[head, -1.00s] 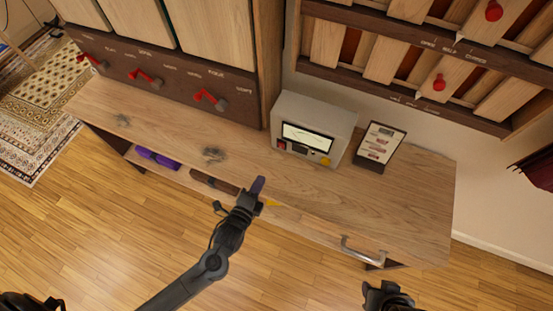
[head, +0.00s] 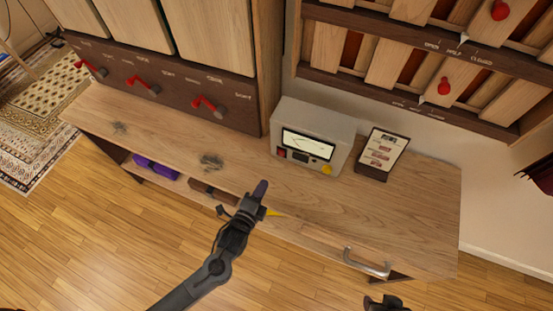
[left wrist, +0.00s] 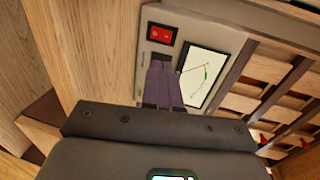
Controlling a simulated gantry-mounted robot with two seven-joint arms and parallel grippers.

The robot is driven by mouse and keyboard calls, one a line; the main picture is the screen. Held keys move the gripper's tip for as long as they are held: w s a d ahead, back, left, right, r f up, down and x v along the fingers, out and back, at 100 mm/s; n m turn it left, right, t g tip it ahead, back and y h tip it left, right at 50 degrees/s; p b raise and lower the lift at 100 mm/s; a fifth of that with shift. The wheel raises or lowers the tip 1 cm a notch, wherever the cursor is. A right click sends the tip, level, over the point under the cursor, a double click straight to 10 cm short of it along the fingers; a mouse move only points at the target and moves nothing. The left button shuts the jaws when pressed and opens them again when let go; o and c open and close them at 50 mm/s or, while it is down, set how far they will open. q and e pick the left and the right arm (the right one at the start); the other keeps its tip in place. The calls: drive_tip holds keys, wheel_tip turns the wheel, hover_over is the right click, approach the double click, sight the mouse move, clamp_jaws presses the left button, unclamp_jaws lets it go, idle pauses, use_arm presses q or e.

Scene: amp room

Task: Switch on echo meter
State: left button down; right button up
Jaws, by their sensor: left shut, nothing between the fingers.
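The echo meter (head: 313,138) is a pale grey box on the wooden cabinet top, with a lit dial screen, a red switch at its lower left and a yellow knob at its lower right. In the left wrist view the meter's face (left wrist: 153,58) shows the red rocker switch (left wrist: 160,34) beside the screen (left wrist: 203,74). My left gripper (head: 261,189) has its purple fingers shut and empty, in front of and to the lower left of the meter. The fingers (left wrist: 161,75) appear below the switch in the wrist view. My right gripper (head: 386,303) is cut off at the bottom edge.
A framed sign (head: 381,154) stands right of the meter. The cabinet top (head: 400,205) is mostly clear, with a metal handle (head: 366,263) at its front. Red levers (head: 208,105) line the panel at left, and a slatted wall panel (head: 430,65) hangs above.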

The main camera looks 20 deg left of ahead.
use_arm(q)
drive_tip(key=b, duration=0.2)
approach(281, 152)
drive_tip(key=w, duration=0.1)
drive_tip(key=w+f, duration=0.1)
drive_tip(key=w, duration=0.3)
drive_tip(key=shift+a+f, duration=0.1)
drive_tip(key=shift+f, duration=0.3)
drive_tip(key=shift+w, duration=0.7)
use_arm(e)
drive_tip(key=shift+f, duration=0.95)
use_arm(q)
drive_tip(key=shift+r, duration=0.1)
